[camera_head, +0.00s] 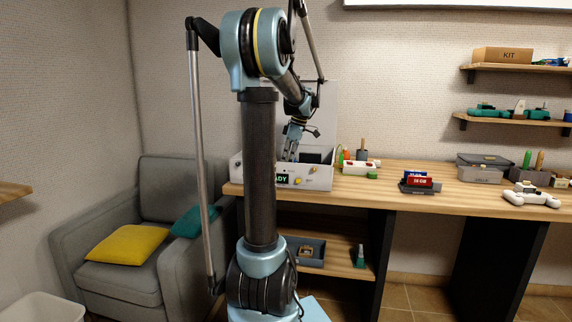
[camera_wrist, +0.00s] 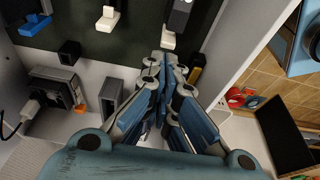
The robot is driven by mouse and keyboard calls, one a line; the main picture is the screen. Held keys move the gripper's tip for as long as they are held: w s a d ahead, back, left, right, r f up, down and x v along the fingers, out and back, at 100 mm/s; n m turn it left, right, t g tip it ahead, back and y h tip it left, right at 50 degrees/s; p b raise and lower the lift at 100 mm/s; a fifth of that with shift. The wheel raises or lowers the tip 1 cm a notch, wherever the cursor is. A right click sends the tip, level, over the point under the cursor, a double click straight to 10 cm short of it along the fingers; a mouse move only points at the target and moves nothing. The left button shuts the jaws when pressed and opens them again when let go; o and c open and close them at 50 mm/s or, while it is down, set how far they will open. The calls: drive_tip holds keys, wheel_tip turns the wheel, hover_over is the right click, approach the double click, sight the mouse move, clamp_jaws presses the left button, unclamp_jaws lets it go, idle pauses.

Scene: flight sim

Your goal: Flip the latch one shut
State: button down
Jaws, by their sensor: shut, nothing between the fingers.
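An open white case (camera_head: 308,178) stands at the left end of the desk, with a lit display and yellow knobs on its front. My gripper (camera_head: 290,155) reaches down into it, fingers together and empty. In the wrist view my gripper (camera_wrist: 168,65) points at a dark panel (camera_wrist: 70,28) inside the case. A grey piece with a white base (camera_wrist: 168,40) lies just beyond the fingertips; contact is unclear. Another white piece (camera_wrist: 108,20) is on the panel to the left. I cannot tell which part is latch one or how it is set; my fingers hide part of the panel.
A grey boxy part (camera_wrist: 55,88) with an orange tab and a dark block (camera_wrist: 69,51) sit left of the fingers. The case wall (camera_wrist: 238,40) rises close on the right. On the desk (camera_head: 390,188), a white power strip (camera_head: 359,168) stands right of the case.

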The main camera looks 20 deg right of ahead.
drive_tip(key=shift+r, duration=0.45)
drive_tip(key=shift+r, duration=0.3)
drive_tip(key=v, duration=0.9)
drive_tip(key=shift+r, duration=0.15)
